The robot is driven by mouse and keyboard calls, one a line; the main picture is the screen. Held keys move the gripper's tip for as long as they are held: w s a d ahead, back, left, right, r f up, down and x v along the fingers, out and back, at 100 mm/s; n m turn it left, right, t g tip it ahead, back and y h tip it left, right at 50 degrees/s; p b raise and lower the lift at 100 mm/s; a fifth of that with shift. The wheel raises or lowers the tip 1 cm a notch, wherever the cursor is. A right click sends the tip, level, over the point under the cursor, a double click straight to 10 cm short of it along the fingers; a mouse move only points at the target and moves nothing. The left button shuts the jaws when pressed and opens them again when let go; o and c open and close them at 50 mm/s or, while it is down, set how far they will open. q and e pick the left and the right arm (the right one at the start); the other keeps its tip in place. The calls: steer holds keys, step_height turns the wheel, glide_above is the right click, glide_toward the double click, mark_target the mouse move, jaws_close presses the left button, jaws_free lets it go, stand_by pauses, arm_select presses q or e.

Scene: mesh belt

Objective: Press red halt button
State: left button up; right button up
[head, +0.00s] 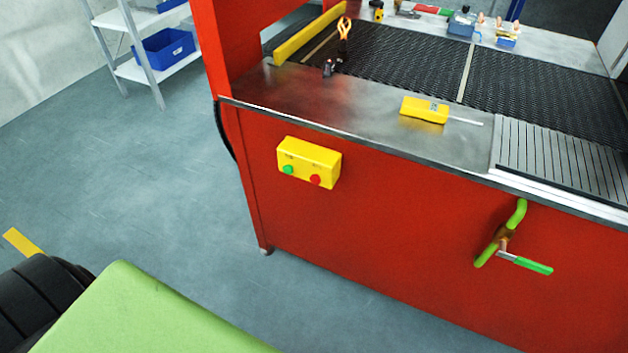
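The red halt button (315,180) is on the right half of the lower face of a yellow control box (311,157). A green button (289,170) sits to its left on the same box. The box is fixed to the red front panel of the belt machine (380,230), below its metal edge. Neither gripper shows in the head view. Nothing touches the box or covers the buttons.
A yellow device with a thin rod (425,110) lies on the metal ledge. A green-handled lever (525,264) sticks out from the panel at right. Shelves with blue bins (163,52) stand back left. The grey floor (150,190) left of the machine is clear.

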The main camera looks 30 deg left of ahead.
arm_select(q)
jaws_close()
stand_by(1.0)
